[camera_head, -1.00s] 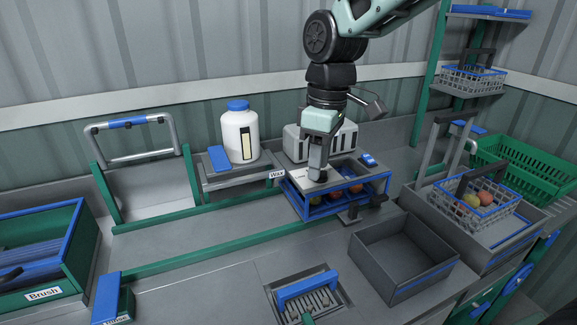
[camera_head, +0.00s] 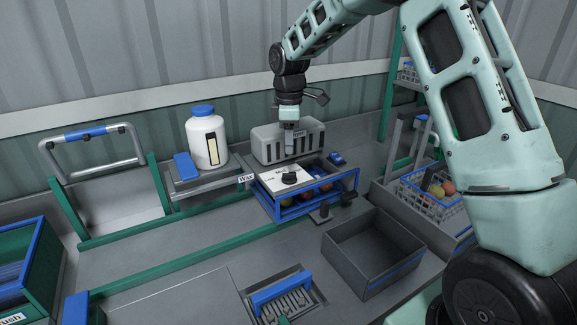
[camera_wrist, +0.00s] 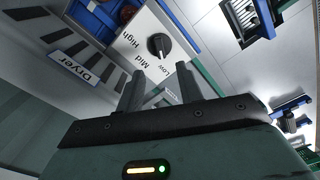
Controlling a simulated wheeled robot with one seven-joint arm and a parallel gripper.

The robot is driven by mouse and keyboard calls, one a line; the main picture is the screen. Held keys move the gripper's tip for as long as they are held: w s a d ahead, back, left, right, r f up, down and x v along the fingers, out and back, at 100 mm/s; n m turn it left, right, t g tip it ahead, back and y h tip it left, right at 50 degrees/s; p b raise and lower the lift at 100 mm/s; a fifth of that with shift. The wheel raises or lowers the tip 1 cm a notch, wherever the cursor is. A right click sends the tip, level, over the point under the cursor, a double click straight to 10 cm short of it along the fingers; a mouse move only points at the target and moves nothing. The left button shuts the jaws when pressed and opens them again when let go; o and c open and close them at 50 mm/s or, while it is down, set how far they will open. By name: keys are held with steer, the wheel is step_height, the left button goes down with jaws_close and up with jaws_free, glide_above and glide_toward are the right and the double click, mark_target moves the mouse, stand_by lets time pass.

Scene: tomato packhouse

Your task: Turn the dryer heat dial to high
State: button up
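The dryer heat dial (camera_head: 290,178) is a black knob on a white panel (camera_head: 272,181) atop the blue-framed dryer. In the wrist view the dial (camera_wrist: 158,46) shows beside the words High, Mid and Low; its pale pointer line seems to face the Low side, though it is small. My gripper (camera_head: 289,152) hangs behind the dial, in front of the grey vented housing (camera_head: 268,146), apart from the dial. In the wrist view its two fingers (camera_wrist: 160,90) stand apart with nothing between them.
Round fruit sit under the panel inside the blue frame (camera_head: 325,197). A white bottle with a blue cap (camera_head: 205,140) stands left. An empty grey bin (camera_head: 375,262) is front right, and a fruit basket (camera_head: 432,200) stands further right. The bench (camera_head: 160,245) at left is clear.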

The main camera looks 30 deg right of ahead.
mark_target(289, 172)
step_height(289, 172, down, 9)
steer(key=shift+f+p, duration=0.1)
steer(key=shift+p, duration=0.8)
jaws_close()
